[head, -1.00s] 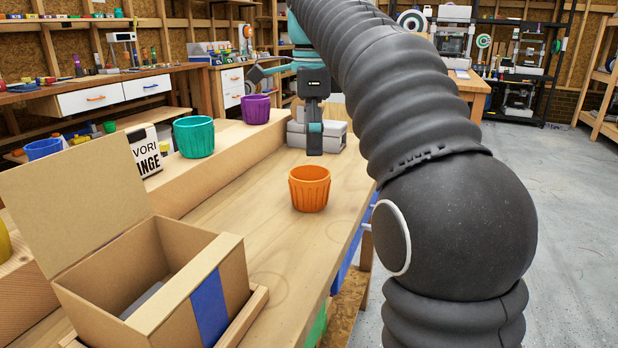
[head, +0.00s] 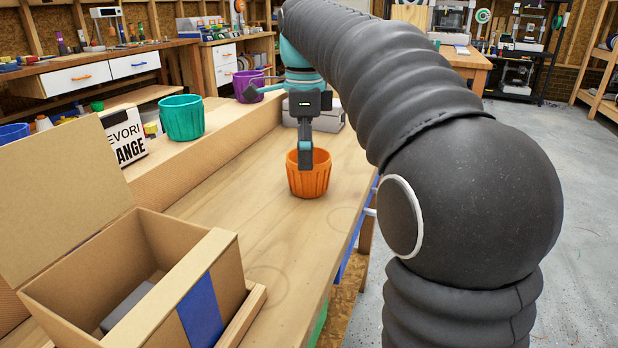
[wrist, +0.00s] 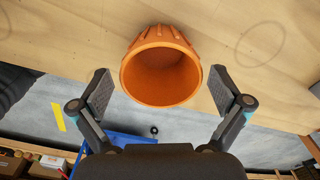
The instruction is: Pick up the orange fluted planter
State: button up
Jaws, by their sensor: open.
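The orange fluted planter (head: 309,178) stands upright on the wooden bench in the head view, its open mouth facing up. In the wrist view the planter (wrist: 162,72) sits between and slightly beyond the two fingers, with its empty inside showing. My gripper (wrist: 162,95) is open, with one finger to each side of the planter and a gap on both sides. In the head view my gripper (head: 305,158) is at the planter's rim and hides part of it. I cannot tell from there how far the fingers reach down.
An open cardboard box (head: 206,300) with blue tape stands at the near left. A teal planter (head: 182,119) and a purple planter (head: 248,86) stand on the raised ledge. Grey blocks (head: 325,112) lie behind the orange planter. The bench around it is clear.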

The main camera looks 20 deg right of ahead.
aim_at(309, 176)
jog(key=shift+d+f+b, duration=0.2)
jog(key=shift+f+b, duration=0.05)
jog(key=shift+f, duration=1.1)
jog(key=shift+d+f+b, duration=0.15)
jog(key=shift+f+b, duration=0.05)
jog(key=shift+f, duration=1.15)
jog(key=shift+s, duration=0.1)
jog(key=c, duration=1.2)
jog(key=shift+r, duration=0.55)
jog(key=c, duration=0.3)
notch_tip(309, 176, up, 3)
jog(key=shift+f+p, duration=0.1)
jog(key=shift+p, duration=0.3)
jog(key=shift+c, duration=0.9)
jog(key=s+d+r, duration=0.3)
jog(key=d+r, duration=0.4)
jog(key=d, duration=0.4)
jog(key=shift+d+p, duration=0.15)
jog(key=shift+p, duration=0.25)
